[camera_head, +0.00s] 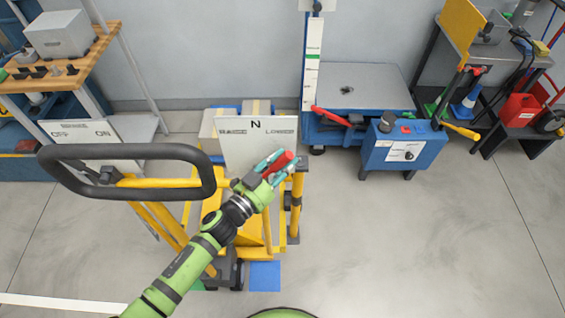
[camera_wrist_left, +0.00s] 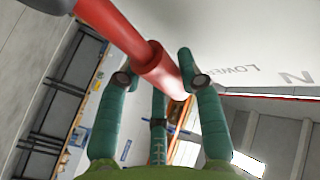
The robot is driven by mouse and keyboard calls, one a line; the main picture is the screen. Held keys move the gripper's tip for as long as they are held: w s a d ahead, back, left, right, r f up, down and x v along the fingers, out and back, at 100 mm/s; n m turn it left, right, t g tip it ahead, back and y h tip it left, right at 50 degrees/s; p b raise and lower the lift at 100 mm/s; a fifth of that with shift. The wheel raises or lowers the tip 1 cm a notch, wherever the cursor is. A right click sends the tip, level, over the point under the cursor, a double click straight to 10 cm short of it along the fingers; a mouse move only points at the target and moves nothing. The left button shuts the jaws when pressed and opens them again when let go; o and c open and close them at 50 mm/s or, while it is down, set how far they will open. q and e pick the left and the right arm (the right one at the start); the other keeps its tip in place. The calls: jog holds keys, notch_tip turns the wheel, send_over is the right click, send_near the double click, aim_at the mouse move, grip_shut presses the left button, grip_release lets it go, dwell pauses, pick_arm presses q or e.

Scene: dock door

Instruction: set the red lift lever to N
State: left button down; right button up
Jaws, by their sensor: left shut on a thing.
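The red lift lever (camera_head: 283,160) is at the right part of a white panel (camera_head: 240,152) on the yellow pallet truck. The panel reads RAISE at left, N at the middle and LOWER at right. The lever is below the LOWER side, right of N. My left gripper (camera_head: 276,168) is shut on the lever, its teal fingers around it. In the left wrist view the red lever (camera_wrist_left: 115,33) runs from the upper left to between the fingers (camera_wrist_left: 158,85). The lever's pivot is hidden. My right gripper is not in view.
The truck's black loop handle (camera_head: 130,150) stands left of my left arm. An OFF/ON board (camera_head: 85,138) is behind it. A blue box (camera_head: 403,148) and a lift table (camera_head: 350,95) stand behind at right. The floor at right is clear.

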aim_at(272, 140)
pick_arm(q)
jog(key=a+n+b, duration=0.1)
jog(key=a+n+t+b, duration=0.1)
jog(key=b, duration=0.1)
jog(key=shift+a+r+n+t+h, duration=0.1)
jog(key=shift+r+n+t+h, duration=0.2)
jog(key=shift+r+h, duration=0.1)
jog(key=shift+a+r+n+t+b, duration=0.25)
jog(key=shift+a+n+t+b, duration=0.55)
jog(key=shift+n+b, duration=0.25)
jog(key=shift+a+r+n+t+b, duration=0.25)
jog(key=shift+a+n+t+b, duration=0.35)
jog(key=shift+a+n+b, duration=0.4)
jog(key=shift+d, duration=0.1)
jog(key=c, duration=1.1)
grip_release()
jog(key=shift+o, duration=0.2)
